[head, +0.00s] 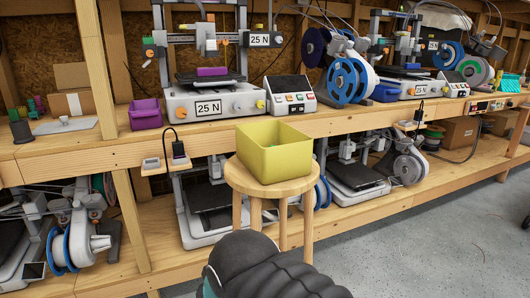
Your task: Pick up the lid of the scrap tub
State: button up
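The scrap tub appears to be the yellow square tub (274,150) on a round wooden stool (272,187). A dark, ribbed part of my own arm shows at the bottom centre, in front of the stool. My gripper's fingers cannot be seen.
A purple bin (145,114) stands right of the panel, past a wooden post (96,75). A cardboard box (72,104) and small spools sit behind the panel. Printers line the bench (330,122) and lower shelf.

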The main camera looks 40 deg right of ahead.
aim_at(65, 125)
jog(key=k, duration=1.2)
jog(key=u, duration=0.65)
jog(key=i, duration=0.55)
jog(key=u, duration=0.9)
jog(key=i, duration=2.65)
jog(key=z, duration=1.6)
jog(key=i, duration=0.65)
jog(key=z, duration=0.8)
